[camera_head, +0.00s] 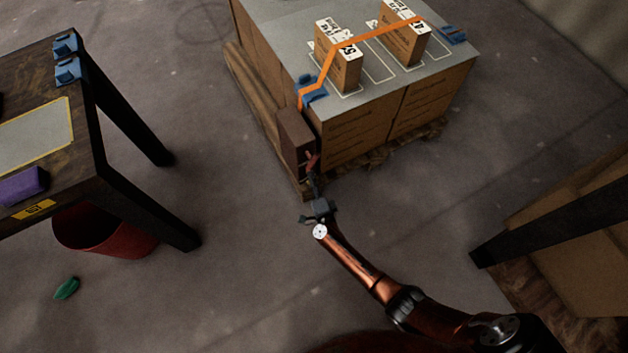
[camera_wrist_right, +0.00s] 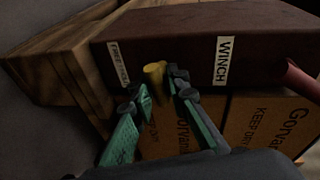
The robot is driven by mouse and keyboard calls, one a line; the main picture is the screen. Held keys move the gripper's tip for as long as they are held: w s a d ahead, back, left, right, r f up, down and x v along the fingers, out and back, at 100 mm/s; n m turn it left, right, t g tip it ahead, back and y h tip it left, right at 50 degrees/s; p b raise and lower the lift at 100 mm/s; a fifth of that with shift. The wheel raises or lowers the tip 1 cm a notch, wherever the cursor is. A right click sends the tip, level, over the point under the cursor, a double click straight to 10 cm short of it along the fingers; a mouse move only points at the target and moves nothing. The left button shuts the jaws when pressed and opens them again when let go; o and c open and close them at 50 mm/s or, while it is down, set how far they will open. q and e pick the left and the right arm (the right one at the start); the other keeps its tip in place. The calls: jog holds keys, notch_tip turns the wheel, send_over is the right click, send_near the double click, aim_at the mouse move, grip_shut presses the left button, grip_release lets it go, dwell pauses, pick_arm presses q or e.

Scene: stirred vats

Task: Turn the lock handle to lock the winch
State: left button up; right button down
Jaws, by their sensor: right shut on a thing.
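The winch is a dark brown box (camera_head: 296,140) at the near left corner of the strapped load, and it fills the upper part of the right wrist view (camera_wrist_right: 200,50). It bears a "WINCH" label (camera_wrist_right: 222,62) and a smaller label (camera_wrist_right: 118,63) that is hard to read. A short yellow lock handle (camera_wrist_right: 154,74) sticks out between them. My right gripper (camera_head: 313,183) is at the winch's front face, its fingertips (camera_wrist_right: 160,87) shut on the yellow handle. The fingers partly hide the handle. My left gripper is not in view.
A red crank part (camera_wrist_right: 300,80) sticks out at the winch's right. An orange strap (camera_head: 375,36) crosses boxes on the pallet load (camera_head: 400,85). A dark workbench (camera_head: 88,110) stands left, with a red bin (camera_head: 105,235) under it. Open floor lies around my arm.

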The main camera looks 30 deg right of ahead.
jog(key=shift+s+d+f+m+g+y+p, duration=0.1)
jog(key=shift+m+g+y+p, duration=0.1)
jog(key=shift+m, duration=0.4)
jog(key=shift+s+f+m+g+y+p, duration=0.1)
jog(key=shift+m+g+y+p, duration=0.1)
jog(key=shift+m, duration=0.4)
jog(key=shift+m+y, duration=0.4)
jog(key=shift+m, duration=0.6)
jog(key=shift+f+m+y, duration=0.1)
jog(key=shift+m+y, duration=0.5)
jog(key=shift+m, duration=0.6)
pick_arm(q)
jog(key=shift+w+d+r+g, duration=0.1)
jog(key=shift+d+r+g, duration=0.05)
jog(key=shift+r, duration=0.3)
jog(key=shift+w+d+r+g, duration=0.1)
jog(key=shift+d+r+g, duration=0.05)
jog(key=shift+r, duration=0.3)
pick_arm(e)
jog(key=shift+m+y, duration=0.4)
jog(key=shift+m, duration=0.2)
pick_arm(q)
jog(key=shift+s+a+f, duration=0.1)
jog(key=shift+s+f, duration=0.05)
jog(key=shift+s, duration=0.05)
pick_arm(e)
jog(key=c, duration=2.1)
grip_release()
jog(key=shift+o, duration=1.1)
jog(key=shift+w, duration=0.15)
